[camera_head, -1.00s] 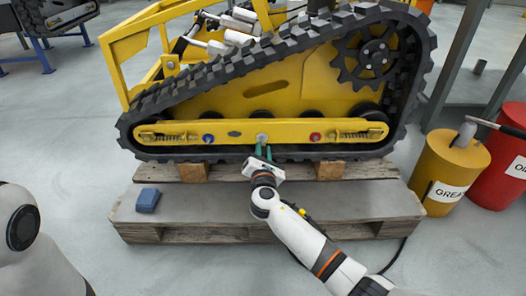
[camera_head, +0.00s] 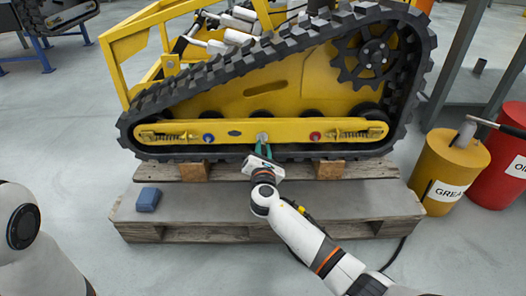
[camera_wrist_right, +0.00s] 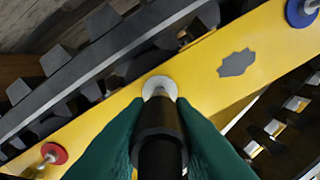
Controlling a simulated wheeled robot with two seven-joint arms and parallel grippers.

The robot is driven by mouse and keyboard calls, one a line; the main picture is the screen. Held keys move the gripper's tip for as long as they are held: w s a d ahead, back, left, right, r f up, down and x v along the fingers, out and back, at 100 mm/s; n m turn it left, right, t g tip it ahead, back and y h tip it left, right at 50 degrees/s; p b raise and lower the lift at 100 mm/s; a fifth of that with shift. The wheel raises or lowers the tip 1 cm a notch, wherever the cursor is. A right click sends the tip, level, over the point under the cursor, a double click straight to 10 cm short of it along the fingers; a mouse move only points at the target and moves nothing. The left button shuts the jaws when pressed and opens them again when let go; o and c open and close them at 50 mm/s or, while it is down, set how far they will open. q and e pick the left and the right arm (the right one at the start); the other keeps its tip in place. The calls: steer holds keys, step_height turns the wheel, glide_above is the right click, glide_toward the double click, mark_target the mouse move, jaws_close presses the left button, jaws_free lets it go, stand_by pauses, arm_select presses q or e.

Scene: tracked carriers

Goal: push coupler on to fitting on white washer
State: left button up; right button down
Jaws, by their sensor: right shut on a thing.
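The white washer (camera_wrist_right: 160,86) sits on the yellow side beam of the tracked carrier, and it also shows in the head view (camera_head: 262,138). The fitting at its middle is mostly hidden behind the coupler. My right gripper (camera_wrist_right: 162,140), with green fingers, is shut on the dark cylindrical coupler (camera_wrist_right: 158,122). The coupler's front end overlaps the washer in the wrist view; I cannot tell whether it is on the fitting. In the head view my right gripper (camera_head: 263,152) is right below the washer. My left gripper is out of view; only part of my left arm shows.
A blue washer (camera_head: 208,138) and a red washer (camera_head: 315,136) flank the white one on the beam. The carrier rests on wooden blocks on a pallet (camera_head: 330,203). A blue cloth (camera_head: 148,199) lies on the pallet. A yellow grease drum (camera_head: 447,172) stands at right.

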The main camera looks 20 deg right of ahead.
steer(key=shift+w+d, duration=0.25)
steer(key=shift+w, duration=0.45)
stand_by(1.1)
steer(key=shift+w, duration=0.3)
stand_by(0.3)
steer(key=c, duration=1.2)
jaws_free()
